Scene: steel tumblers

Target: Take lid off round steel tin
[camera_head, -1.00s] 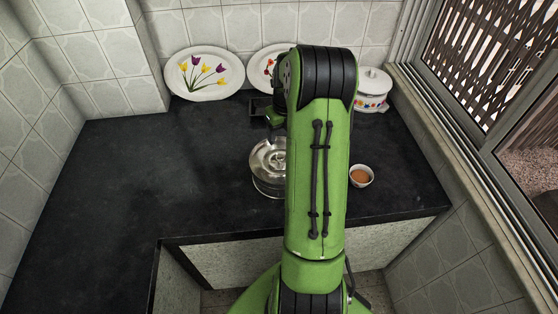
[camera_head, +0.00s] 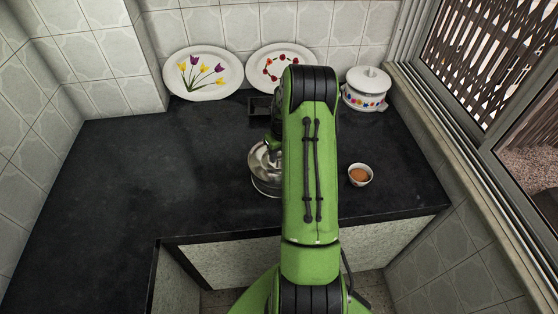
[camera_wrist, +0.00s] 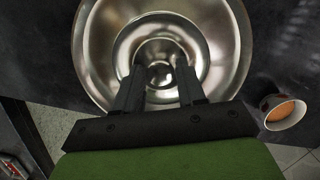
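The round steel tin (camera_head: 266,184) stands on the dark counter, partly hidden behind my arm in the head view. In the wrist view its shiny round lid (camera_wrist: 118,48) fills the upper middle, with a raised centre. My gripper (camera_wrist: 161,72) is over the middle of the lid, its two dark fingers apart on either side of the centre. The fingers look open; I cannot tell whether they touch the lid. In the head view my arm hides the fingertips.
A small bowl with orange-brown contents (camera_head: 360,175) stands right of the tin; it also shows in the wrist view (camera_wrist: 283,111). A white lidded pot (camera_head: 366,90) and two decorated plates (camera_head: 204,73) (camera_head: 281,68) are at the back. The left counter is clear.

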